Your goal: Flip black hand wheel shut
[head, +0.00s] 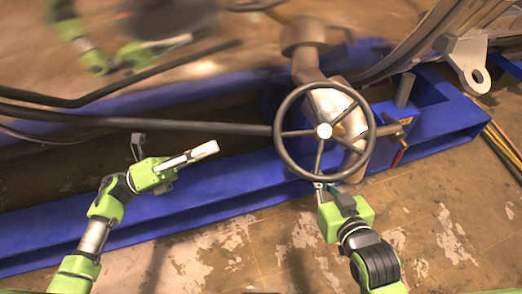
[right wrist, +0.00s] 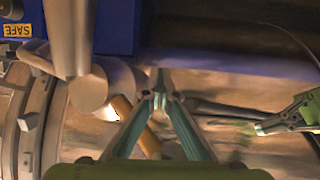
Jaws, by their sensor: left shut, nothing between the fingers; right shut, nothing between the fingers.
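The black hand wheel (head: 280,118) is in the middle of the head view, a dark round rim with several spokes and a pale hub. It sits in front of a metal valve pipe. My right gripper (head: 319,187) is shut and empty, its tips at the bottom of the rim; whether they touch it I cannot tell. In the right wrist view its teal fingers (right wrist: 160,88) converge to a point. My left gripper (head: 214,148) is shut and empty, left of the wheel and apart from it, pointing right. It also shows in the right wrist view (right wrist: 260,128).
A blue frame (head: 235,187) runs behind and below the wheel. A dark bar (head: 150,122) crosses towards the wheel from the left. A small brass-coloured fitting (head: 397,130) is right of it. A grey bracket (head: 468,65) is at upper right. The worn floor (head: 440,235) in front is clear.

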